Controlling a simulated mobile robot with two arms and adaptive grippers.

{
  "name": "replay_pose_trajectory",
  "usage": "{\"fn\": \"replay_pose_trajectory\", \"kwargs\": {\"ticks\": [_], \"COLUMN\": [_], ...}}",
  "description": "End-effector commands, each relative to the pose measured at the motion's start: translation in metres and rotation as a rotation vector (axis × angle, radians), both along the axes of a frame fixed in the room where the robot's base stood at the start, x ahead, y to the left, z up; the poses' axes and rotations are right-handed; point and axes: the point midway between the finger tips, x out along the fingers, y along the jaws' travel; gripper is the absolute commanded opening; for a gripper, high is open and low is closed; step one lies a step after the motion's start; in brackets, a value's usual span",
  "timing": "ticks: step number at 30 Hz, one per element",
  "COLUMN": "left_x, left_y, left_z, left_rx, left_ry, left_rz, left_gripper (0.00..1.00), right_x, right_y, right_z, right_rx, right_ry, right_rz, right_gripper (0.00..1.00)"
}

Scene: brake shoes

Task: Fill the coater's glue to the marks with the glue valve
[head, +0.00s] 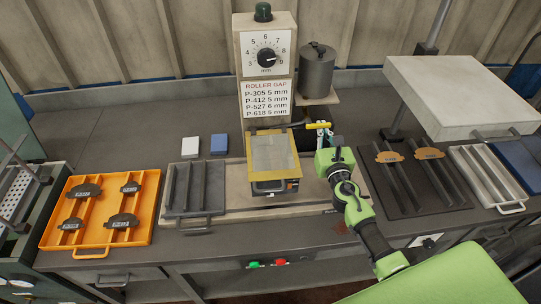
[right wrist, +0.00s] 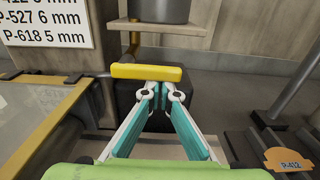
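The coater (head: 275,187) stands mid-bench, with a pale, yellow-edged sheet or cover (head: 272,155) on top. The glue level and marks cannot be made out. The yellow glue valve handle (head: 319,125) sits right of the coater, below the grey glue pot (head: 317,72); in the right wrist view the yellow bar (right wrist: 146,72) lies crosswise just beyond my fingertips. My right gripper (head: 322,136) is beside the valve, its teal-and-white fingers (right wrist: 163,94) brought together with nothing seen between them. Whether they touch the handle is unclear. My left gripper is out of view.
An orange tray (head: 147,222) with several brake shoes is at left, beside a dark grey tray (head: 212,198). A dark rack (head: 435,203) with two orange-tan shoes is at right. A dial post (head: 267,90) stands behind the coater. Green and red buttons (head: 280,262) are on the bench front.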

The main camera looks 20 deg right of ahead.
Motion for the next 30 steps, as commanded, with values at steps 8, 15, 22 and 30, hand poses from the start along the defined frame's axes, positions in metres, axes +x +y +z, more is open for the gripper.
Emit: {"fn": "replay_pose_trajectory", "kwargs": {"ticks": [8,15,22,30], "left_x": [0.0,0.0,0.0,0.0], "left_y": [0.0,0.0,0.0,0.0], "left_z": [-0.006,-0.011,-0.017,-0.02], "left_rx": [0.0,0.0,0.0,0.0], "left_ry": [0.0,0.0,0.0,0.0], "left_rz": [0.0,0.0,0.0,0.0], "left_gripper": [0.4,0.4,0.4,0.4], "right_x": [-0.019,-0.042,-0.064,-0.078], "right_y": [0.006,0.011,0.016,0.019], "right_z": [-0.008,-0.014,-0.02,-0.022], "right_rx": [-0.001,0.0,0.0,0.0], "right_ry": [0.001,0.0,0.001,0.0], "right_rz": [0.003,0.002,0.002,0.001], "right_gripper": [0.0,0.0,0.0,0.0]}}
